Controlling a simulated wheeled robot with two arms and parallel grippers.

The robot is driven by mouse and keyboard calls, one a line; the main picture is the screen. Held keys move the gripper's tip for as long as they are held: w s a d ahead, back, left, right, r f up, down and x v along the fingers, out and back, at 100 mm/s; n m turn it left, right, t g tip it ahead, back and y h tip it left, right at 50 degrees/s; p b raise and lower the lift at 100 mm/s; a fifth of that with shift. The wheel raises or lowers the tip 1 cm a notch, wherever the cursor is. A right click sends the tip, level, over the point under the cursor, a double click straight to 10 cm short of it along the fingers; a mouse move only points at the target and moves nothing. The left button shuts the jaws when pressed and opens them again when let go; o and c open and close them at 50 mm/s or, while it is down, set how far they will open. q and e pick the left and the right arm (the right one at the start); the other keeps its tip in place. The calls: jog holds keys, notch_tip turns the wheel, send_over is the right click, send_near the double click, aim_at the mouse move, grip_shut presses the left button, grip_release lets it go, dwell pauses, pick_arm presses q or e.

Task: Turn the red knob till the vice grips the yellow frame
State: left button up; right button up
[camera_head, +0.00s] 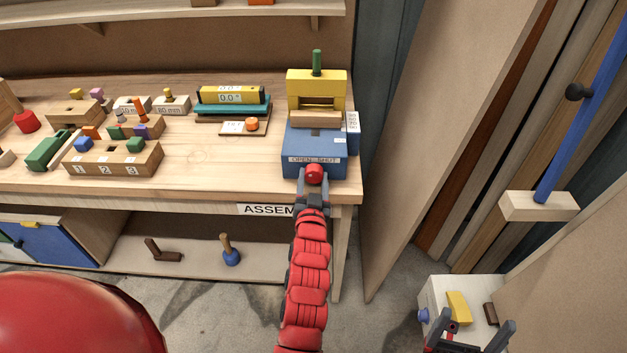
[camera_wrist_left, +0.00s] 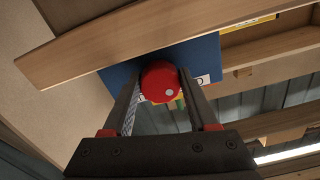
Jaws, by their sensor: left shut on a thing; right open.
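The blue vice (camera_head: 316,146) stands at the bench's right front corner, with an "OPEN" and "SHUT" label on its front. The yellow frame (camera_head: 317,86) stands upright in it behind a wooden jaw (camera_head: 315,118), with a green peg (camera_head: 317,62) on top. I cannot tell whether the jaw touches the frame. My left gripper (camera_head: 314,178) is shut on the red knob (camera_head: 314,172) at the vice's front. My right gripper (camera_head: 479,338) is open at the lower right.
The wooden bench (camera_head: 190,180) holds a numbered block (camera_head: 113,160), a gauge (camera_head: 232,95) and several small coloured pieces to the left. A white box (camera_head: 440,290) with a yellow block (camera_head: 459,307) stands near my right gripper. A tall panel (camera_head: 450,90) rises right of the bench.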

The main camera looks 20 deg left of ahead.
pick_arm(q)
jog(key=m+b, duration=0.1)
jog(key=m, duration=0.1)
jog(key=shift+m, duration=0.3)
jog(key=m, duration=0.2)
jog(key=shift+m, duration=0.4)
jog(key=m, duration=0.3)
jog(key=shift+a+r, duration=0.1)
jog(key=shift+r, duration=0.05)
jog(key=shift+m, duration=2.1)
jog(key=o, duration=1.4)
jog(key=shift+s, duration=0.1)
jog(key=shift+a, duration=0.1)
